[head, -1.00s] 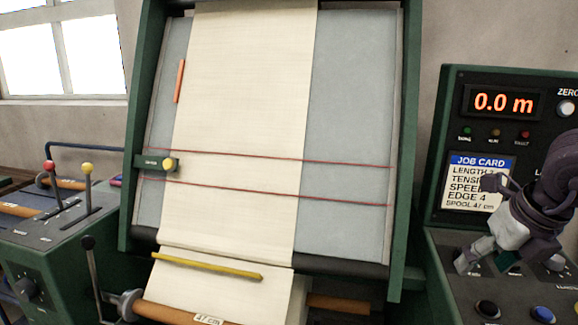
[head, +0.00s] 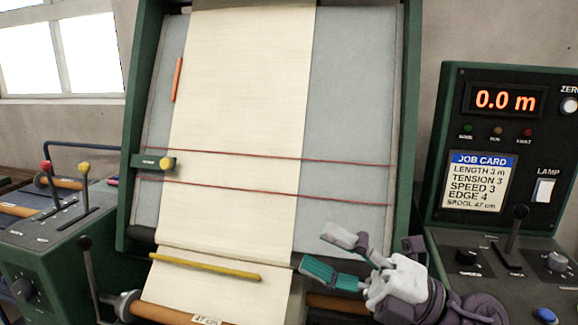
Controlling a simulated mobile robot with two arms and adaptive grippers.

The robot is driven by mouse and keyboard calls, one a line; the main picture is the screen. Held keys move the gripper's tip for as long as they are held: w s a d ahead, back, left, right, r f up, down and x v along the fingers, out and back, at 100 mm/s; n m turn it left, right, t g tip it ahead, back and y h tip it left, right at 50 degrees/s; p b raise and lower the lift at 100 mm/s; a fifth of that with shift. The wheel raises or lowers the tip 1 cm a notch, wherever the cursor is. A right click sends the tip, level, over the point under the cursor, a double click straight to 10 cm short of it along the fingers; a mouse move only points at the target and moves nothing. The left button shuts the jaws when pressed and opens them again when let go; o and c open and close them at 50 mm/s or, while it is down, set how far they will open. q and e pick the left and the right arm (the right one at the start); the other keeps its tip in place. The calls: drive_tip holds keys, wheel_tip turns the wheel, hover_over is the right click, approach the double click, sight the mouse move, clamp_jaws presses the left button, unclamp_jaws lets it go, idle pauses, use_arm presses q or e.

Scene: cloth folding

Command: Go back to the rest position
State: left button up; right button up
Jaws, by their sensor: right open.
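My right gripper (head: 338,256) is in the lower right of the head view, with its fingers apart and nothing between them. It is in front of the right edge of the machine frame, beside the cream cloth (head: 235,110). I cannot tell whether it touches anything. The cloth hangs down the grey inspection board (head: 350,90) and over its lower edge to a roll (head: 165,312) tagged 47 cm. My left gripper is not in view.
A lever box (head: 60,245) with red and yellow knobs stands on the left. A yellow bar (head: 205,267) crosses the lower cloth.

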drive_tip(key=w+d+f+m+t+h, duration=0.4)
drive_tip(key=d+f+m+t+h, duration=0.35)
drive_tip(key=m, duration=0.55)
drive_tip(key=w+d+f+m+t+h, duration=0.3)
drive_tip(key=d+f+m+t+h, duration=0.15)
drive_tip(key=m+t+h, duration=0.65)
drive_tip(key=s+d+f+m+g+h, duration=0.2)
drive_tip(key=d+f+m+g+h, duration=0.25)
drive_tip(key=f+m+g, duration=0.5)
drive_tip(key=s+f+g+y, duration=0.2)
drive_tip(key=s+f+g, duration=0.9)
drive_tip(key=s+f, duration=1.1)
wheel_tip(320, 180, down, 21)
drive_tip(key=s+g+p, duration=0.1)
drive_tip(key=p, duration=0.1)
drive_tip(key=s+d+f+g+p, duration=0.1)
drive_tip(key=s+d+f+p, duration=0.1)
drive_tip(key=s+f, duration=1.4)
drive_tip(key=shift+s+d+g+h, duration=0.15)
drive_tip(key=shift+s+g+h, duration=0.2)
drive_tip(key=shift+s, duration=0.35)
